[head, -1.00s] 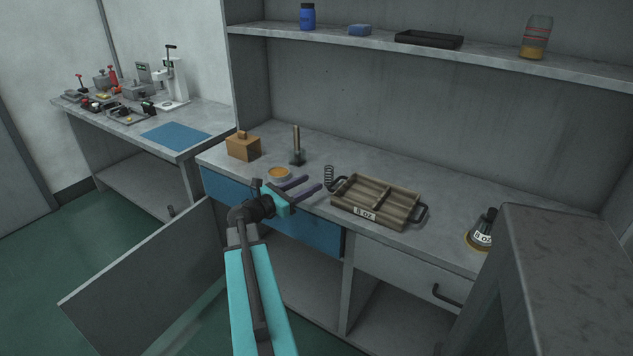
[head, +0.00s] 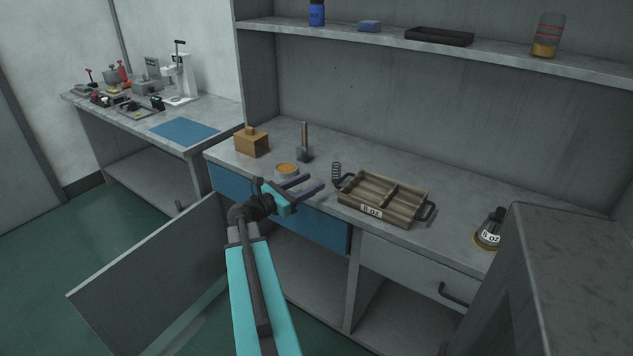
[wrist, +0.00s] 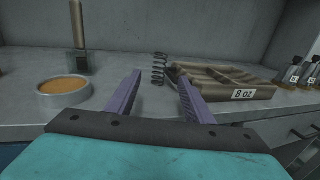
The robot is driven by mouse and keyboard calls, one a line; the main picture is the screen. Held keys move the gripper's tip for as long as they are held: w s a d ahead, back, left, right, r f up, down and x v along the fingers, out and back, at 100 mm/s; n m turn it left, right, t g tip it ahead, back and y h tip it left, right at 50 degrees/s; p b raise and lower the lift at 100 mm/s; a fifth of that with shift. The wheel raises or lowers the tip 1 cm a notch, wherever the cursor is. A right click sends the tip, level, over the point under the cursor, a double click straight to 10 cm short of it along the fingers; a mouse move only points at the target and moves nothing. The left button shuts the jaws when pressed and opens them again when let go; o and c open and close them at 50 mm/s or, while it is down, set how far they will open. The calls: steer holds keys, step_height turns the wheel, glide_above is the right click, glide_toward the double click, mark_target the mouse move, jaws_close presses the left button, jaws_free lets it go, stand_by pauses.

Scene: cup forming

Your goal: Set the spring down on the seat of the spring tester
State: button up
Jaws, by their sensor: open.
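The spring (head: 336,173) is a dark coil standing upright on the counter, just left of the wooden tray. It also shows in the wrist view (wrist: 159,69), beyond and between my two purple fingers. My gripper (head: 311,184) is open and empty, a little short of the spring and apart from it. In the wrist view my gripper (wrist: 158,92) has its fingers pointing toward the spring. A white lever press (head: 181,75) on the far left bench may be the spring tester; its seat is too small to make out.
A wooden tray (head: 359,209) marked 8 oz stands right of the spring. Left are a round dish (head: 287,172), an upright-handled tool (head: 304,155) and a wooden block (head: 252,146). A cabinet door (head: 150,262) hangs open. A blue mat (head: 185,131) lies on the left bench.

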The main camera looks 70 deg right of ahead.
mark_target(333, 183)
steer(key=shift+w+d, duration=0.1)
steer(key=shift+w+d+m, duration=0.2)
steer(key=shift+m, duration=0.1)
steer(key=shift+w+d+p, duration=0.1)
steer(key=shift+d+p, duration=0.15)
steer(key=shift+p, duration=0.4)
steer(key=d+p, duration=0.1)
steer(key=p, duration=0.6)
steer(key=shift+s+d+f, duration=0.15)
steer(key=shift+s, duration=0.15)
steer(key=shift+s+p, duration=0.5)
steer(key=shift+p, duration=0.75)
steer(key=shift+p+x, duration=1.05)
steer(key=shift+x, duration=3.2)
